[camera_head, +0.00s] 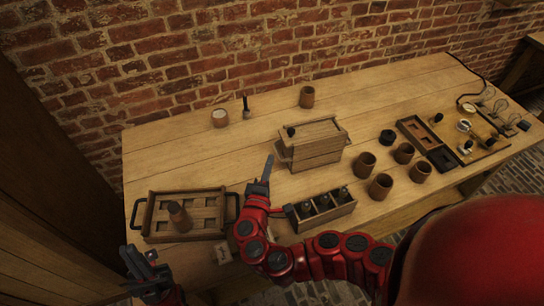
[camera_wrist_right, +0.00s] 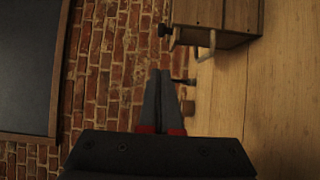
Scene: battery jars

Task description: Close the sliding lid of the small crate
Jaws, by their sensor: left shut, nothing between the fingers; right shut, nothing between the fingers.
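The small wooden crate (camera_head: 316,153) stands near the middle of the table. Its lid (camera_head: 312,131) has a dark knob (camera_head: 291,131) near its left end, and that end appears to stick out past the crate's left side. My right gripper (camera_head: 268,162) is shut and empty, a little left of the crate and apart from it. In the right wrist view, the shut fingers (camera_wrist_right: 160,78) are below the crate (camera_wrist_right: 232,18), whose knob and pale handle (camera_wrist_right: 205,48) show. My left gripper (camera_head: 135,258) is shut and empty at the lower left, by the table's front edge.
A tray (camera_head: 152,218) with a brown jar stands at front left. A divided box of bottles (camera_head: 325,222) is in front of the crate. Several brown cups (camera_head: 381,186) stand right of it. A brick wall (camera_head: 150,60) runs behind.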

